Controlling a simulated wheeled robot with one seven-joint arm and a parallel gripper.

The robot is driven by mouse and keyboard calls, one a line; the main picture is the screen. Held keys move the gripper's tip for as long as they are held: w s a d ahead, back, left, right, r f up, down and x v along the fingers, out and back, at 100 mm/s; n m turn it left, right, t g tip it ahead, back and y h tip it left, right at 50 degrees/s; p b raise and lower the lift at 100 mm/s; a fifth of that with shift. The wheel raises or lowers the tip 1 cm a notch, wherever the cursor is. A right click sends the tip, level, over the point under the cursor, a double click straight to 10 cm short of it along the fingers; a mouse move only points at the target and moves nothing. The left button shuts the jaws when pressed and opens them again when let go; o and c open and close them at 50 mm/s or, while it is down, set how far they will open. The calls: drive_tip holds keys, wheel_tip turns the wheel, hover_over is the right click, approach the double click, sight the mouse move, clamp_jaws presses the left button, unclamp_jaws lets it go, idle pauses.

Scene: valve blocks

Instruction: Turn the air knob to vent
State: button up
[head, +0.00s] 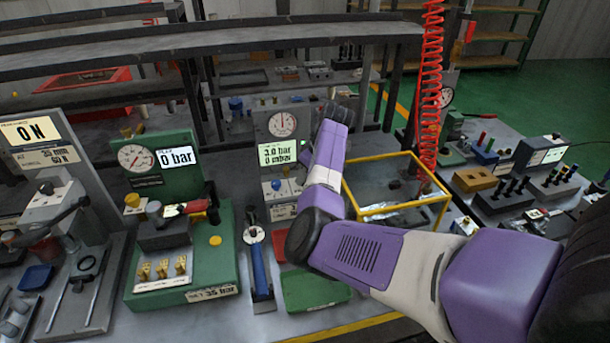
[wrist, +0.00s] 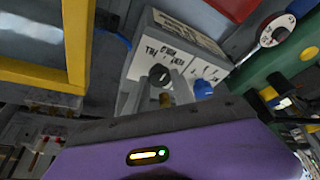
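The valve block is a grey box with a gauge and a lit display (head: 278,152) reading about 3.0 bar and 0 mbar in the head view. In the wrist view its face has white labels with handwriting (wrist: 170,45). A dark round knob (wrist: 160,75) sits on that face, and a blue knob (wrist: 203,88) is beside it, to the right. My gripper (wrist: 160,88) is at the dark knob, one grey finger on each side. Whether the fingers press on it cannot be told. The knob's pointer is not readable. My forearm hides the gripper in the head view.
A green test unit with a gauge (head: 137,157) stands left of the block. A yellow-framed tray (head: 400,208) is close on the right, also in the wrist view (wrist: 75,45). A red coiled hose (head: 430,90) hangs behind it. A blue-handled tool (head: 258,265) lies in front.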

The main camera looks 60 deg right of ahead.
clamp_jaws()
drive_tip(key=shift+m, duration=0.3)
drive_tip(key=m+p, duration=0.1)
drive_tip(key=m+h+p, duration=0.1)
drive_tip(key=m, duration=0.1)
drive_tip(key=shift+a+g+h, duration=0.15)
drive_tip(key=shift+g+h, duration=0.15)
drive_tip(key=shift+g, duration=0.1)
drive_tip(key=m+g+h+p, duration=0.1)
drive_tip(key=m, duration=0.4)
drive_tip(key=shift+w, duration=0.15)
drive_tip(key=shift+m, duration=0.3)
drive_tip(key=o, duration=1)
unclamp_jaws()
